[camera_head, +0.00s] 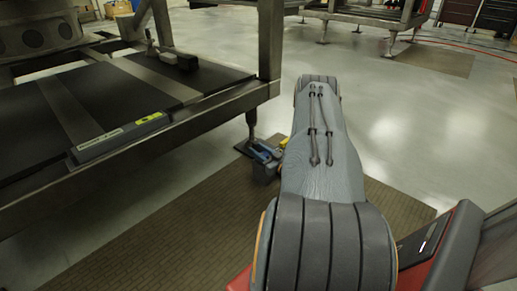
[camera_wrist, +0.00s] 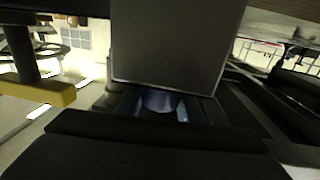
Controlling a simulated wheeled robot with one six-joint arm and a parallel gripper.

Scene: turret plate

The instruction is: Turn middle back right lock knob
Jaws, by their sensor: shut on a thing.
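My gripper (camera_head: 264,157) is low beside the foot of the metal frame's leg, partly hidden behind my arm in the head view. In the wrist view my gripper (camera_wrist: 160,108) shows narrow blue edges on both sides of a rounded, shaded bluish piece, which looks like the lock knob (camera_wrist: 160,99). It is shut on this piece. A large grey block (camera_wrist: 178,42) covers the area just above it, so most of the knob is hidden. Its turn angle cannot be told. In the head view I cannot make out the knob.
The metal frame (camera_head: 215,103) with a dark lower shelf stands at left. A yellow-marked bar (camera_head: 118,137) lies on the shelf. A brown mat (camera_head: 185,222) covers the floor below. A yellow bar (camera_wrist: 38,91) is at left in the wrist view. Open floor (camera_head: 385,120) lies right.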

